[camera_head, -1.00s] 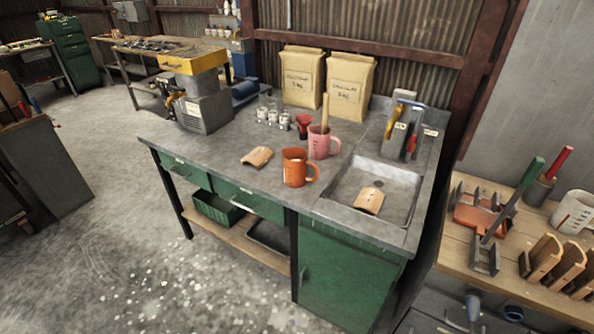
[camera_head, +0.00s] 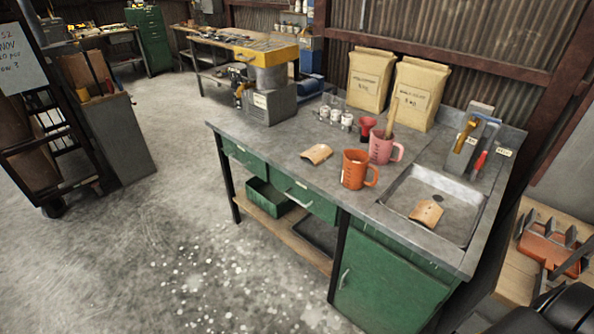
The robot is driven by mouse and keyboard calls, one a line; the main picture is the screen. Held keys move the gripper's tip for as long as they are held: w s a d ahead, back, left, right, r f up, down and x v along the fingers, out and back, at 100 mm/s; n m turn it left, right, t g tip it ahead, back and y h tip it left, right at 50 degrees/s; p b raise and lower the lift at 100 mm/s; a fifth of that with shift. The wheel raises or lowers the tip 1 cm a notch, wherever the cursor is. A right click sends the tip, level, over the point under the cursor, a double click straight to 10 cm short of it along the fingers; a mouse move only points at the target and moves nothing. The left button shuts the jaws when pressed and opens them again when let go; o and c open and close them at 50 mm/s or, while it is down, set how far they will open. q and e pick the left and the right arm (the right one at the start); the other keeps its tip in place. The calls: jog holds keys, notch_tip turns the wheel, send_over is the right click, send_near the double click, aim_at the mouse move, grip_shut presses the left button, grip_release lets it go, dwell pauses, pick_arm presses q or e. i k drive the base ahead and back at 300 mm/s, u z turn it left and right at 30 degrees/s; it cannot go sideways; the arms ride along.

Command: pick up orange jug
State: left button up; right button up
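The orange jug (camera_head: 355,170) stands upright on the grey bench top (camera_head: 262,143), near its front edge and left of the sink. Its handle points right. A pink jug (camera_head: 381,149) with a wooden stick in it stands just behind and to the right of the orange jug, close to it. A dark rounded part at the bottom right corner may be mine.
The sink (camera_head: 457,190) holds a curved tan piece (camera_head: 427,212); another tan piece (camera_head: 317,153) lies left of the jug. A red funnel (camera_head: 367,127), small jars and two paper sacks (camera_head: 417,92) stand behind. Open concrete floor lies in front and left.

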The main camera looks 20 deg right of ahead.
aim_at(361, 173)
jog(key=u, duration=0.2)
jog(key=i, duration=2.8)
jog(key=z, duration=2.9)
